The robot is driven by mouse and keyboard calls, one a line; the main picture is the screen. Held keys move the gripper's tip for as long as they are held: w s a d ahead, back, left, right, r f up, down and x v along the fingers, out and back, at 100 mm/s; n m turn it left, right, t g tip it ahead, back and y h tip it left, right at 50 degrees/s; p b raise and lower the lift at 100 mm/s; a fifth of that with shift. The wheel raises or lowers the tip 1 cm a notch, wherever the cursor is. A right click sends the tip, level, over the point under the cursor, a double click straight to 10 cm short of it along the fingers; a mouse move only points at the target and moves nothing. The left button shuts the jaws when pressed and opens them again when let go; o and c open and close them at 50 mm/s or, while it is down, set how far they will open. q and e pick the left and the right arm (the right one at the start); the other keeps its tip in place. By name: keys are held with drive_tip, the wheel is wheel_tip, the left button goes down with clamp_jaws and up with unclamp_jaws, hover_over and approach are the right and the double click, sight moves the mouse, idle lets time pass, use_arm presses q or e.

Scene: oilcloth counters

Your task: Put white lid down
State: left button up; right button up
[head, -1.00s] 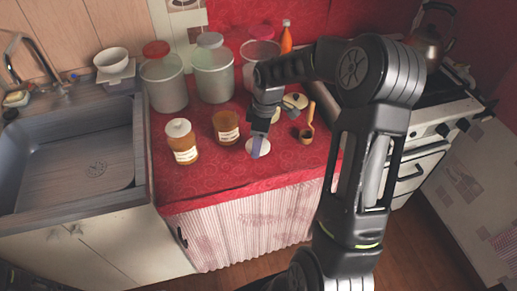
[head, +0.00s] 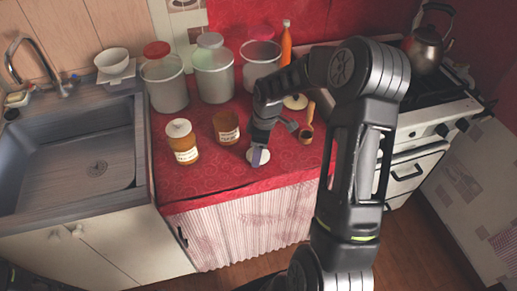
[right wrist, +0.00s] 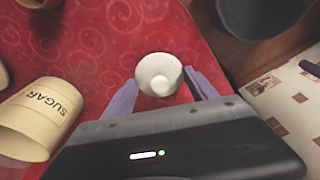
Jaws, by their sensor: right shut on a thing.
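The white lid (right wrist: 160,75) sits between the two purple fingers of my right gripper (right wrist: 162,92), which is shut on it. In the head view the lid (head: 265,157) is at or just above the red counter, near its front edge; contact with the cloth cannot be told. My right gripper (head: 257,156) reaches down to it from above and partly covers it. An amber jar without a lid (head: 226,129) stands to the left of it. My left gripper is not in view.
A second amber jar, with its lid on (head: 185,148), stands farther left; a jar marked SUGAR (right wrist: 38,118) shows in the right wrist view. Large canisters (head: 213,76) stand behind. A wooden scoop (head: 307,128) lies to the right. The red cloth (head: 205,183) is clear in front.

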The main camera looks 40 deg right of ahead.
sight(263, 155)
drive_tip(key=o, duration=1.3)
drive_tip(key=shift+f, duration=0.15)
drive_tip(key=r, duration=0.8)
drive_tip(key=s+d+r, duration=0.1)
drive_tip(key=r, duration=0.3)
drive_tip(key=shift+r+b, duration=0.15)
drive_tip(key=shift+b, duration=0.25)
